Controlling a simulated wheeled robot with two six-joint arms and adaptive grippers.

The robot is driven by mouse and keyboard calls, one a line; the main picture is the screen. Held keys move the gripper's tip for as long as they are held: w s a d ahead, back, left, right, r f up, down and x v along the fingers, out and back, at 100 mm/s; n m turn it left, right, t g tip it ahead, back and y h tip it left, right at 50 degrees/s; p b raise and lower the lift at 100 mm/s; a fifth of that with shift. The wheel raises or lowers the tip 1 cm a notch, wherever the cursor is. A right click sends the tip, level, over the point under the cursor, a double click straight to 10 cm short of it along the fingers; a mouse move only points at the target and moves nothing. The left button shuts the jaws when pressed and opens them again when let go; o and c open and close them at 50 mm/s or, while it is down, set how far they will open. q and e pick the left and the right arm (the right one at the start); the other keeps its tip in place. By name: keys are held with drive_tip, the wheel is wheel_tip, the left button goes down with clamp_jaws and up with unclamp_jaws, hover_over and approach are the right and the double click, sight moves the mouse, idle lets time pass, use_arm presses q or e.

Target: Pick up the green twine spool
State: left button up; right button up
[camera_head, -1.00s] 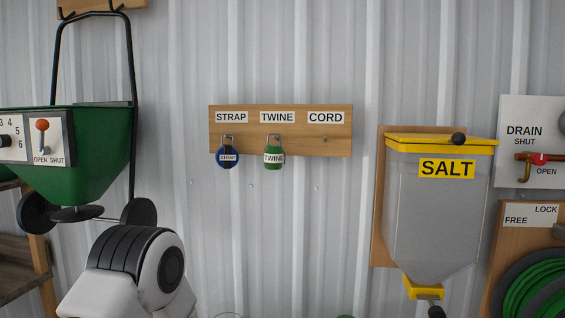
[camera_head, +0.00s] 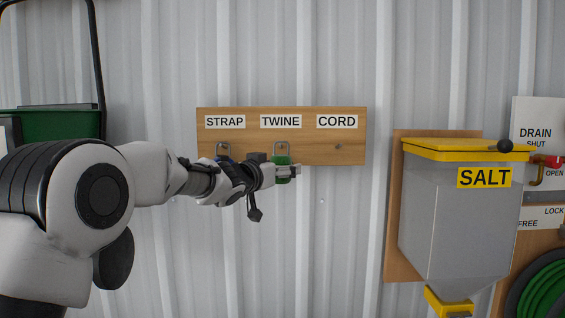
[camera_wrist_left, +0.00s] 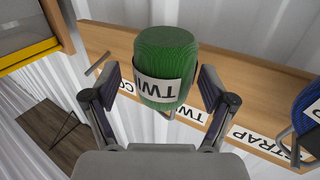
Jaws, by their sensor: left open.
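The green twine spool (camera_head: 282,161) hangs from its hook under the TWINE label on the wooden board (camera_head: 353,148). In the head view my left gripper (camera_head: 285,171) is in front of it and covers part of it. In the left wrist view the spool (camera_wrist_left: 166,62), with its white label, is between the two open fingers of my left gripper (camera_wrist_left: 158,98). Gaps show on both sides, so the fingers do not appear to press on it. My right gripper is not in view.
The blue strap spool (camera_wrist_left: 308,112) hangs close beside, mostly hidden behind my left wrist in the head view. The CORD hook (camera_head: 338,147) is empty. A yellow-lidded salt bin (camera_head: 440,210) is on the wall to the right. A green hopper (camera_head: 62,124) is at the left.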

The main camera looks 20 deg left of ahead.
use_arm(q)
drive_tip(key=shift+w+a, duration=0.3)
drive_tip(key=shift+w, duration=0.35)
drive_tip(key=shift+a+f, duration=0.15)
drive_tip(key=shift+s+d+r, duration=0.2)
drive_tip(key=shift+d, duration=0.15)
drive_tip(key=c, duration=0.3)
drive_tip(key=shift+d, duration=0.2)
drive_tip(key=c, duration=1)
drive_tip(key=shift+a, duration=0.15)
drive_tip(key=shift+c, duration=0.5)
drive_tip(key=shift+r, duration=0.15)
drive_tip(key=shift+s+a+b, duration=0.15)
drive_tip(key=shift+s+b, duration=0.1)
drive_tip(key=shift+b, duration=0.1)
use_arm(e)
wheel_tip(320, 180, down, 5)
drive_tip(key=b, duration=0.6)
use_arm(q)
drive_tip(key=p+v, duration=1.1)
drive_tip(key=v, duration=0.6)
drive_tip(key=shift+s, duration=0.25)
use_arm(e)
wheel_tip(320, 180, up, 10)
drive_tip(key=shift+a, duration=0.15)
